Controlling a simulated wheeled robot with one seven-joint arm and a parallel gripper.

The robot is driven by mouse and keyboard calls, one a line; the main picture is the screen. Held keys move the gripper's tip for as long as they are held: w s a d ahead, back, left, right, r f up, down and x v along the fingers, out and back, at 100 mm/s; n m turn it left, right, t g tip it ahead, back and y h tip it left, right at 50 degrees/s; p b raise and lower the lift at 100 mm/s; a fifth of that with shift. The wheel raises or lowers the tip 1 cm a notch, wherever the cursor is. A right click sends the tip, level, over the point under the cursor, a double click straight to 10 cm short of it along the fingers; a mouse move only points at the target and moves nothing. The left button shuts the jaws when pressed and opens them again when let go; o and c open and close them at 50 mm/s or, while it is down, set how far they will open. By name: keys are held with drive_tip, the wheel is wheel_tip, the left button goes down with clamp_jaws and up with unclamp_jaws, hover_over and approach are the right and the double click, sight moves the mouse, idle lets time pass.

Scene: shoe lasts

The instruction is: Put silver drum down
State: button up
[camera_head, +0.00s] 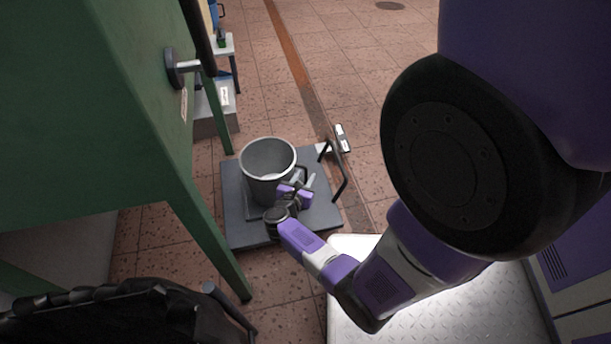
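The silver drum (262,160) is an open-topped grey metal bucket with a dark side handle. It stands upright over a dark grey square platform (236,223) on the floor. Whether its base touches the platform or hangs a little above it, I cannot tell. My gripper (301,183) is at the drum's right side, by the handle. My wrist hides part of the drum's lower right side, and the fingers are too small to tell whether they are shut on the handle.
A green metal frame (100,120) stands close on the left. A black bent bar (342,178) rises at the platform's right edge. A small white and black object (342,138) lies on the tiled floor behind. A bright tread-plate surface (450,315) is at lower right.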

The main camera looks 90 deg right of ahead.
drive_tip(key=w+a+r+n+t+p, duration=0.1)
drive_tip(key=w+a+r+n+t, duration=0.3)
drive_tip(key=a+r+n, duration=0.45)
drive_tip(key=w+a+r+n+t+p, duration=0.1)
drive_tip(key=a+r+n+t, duration=0.45)
drive_tip(key=a+n, duration=0.45)
drive_tip(key=w+a+r+n+t+p, duration=0.25)
drive_tip(key=a+r+n+t, duration=0.45)
drive_tip(key=a, duration=0.4)
drive_tip(key=s+a+r+n+y, duration=0.2)
drive_tip(key=a+r+n+y, duration=0.2)
drive_tip(key=n, duration=0.6)
drive_tip(key=s+a+r+n+t+y, duration=0.1)
drive_tip(key=a+r+n+y, duration=0.4)
drive_tip(key=n, duration=0.6)
drive_tip(key=s+a+r+n+t+y, duration=0.1)
drive_tip(key=s+a+r+n+y, duration=0.2)
drive_tip(key=a+n, duration=0.3)
drive_tip(key=r+n+y+b, duration=0.1)
drive_tip(key=n, duration=0.4)
drive_tip(key=shift+s+r+y, duration=0.15)
drive_tip(key=shift+y, duration=0.15)
wheel_tip(320, 180, up, 34)
drive_tip(key=p, duration=3.4)
drive_tip(key=shift+r, duration=0.2)
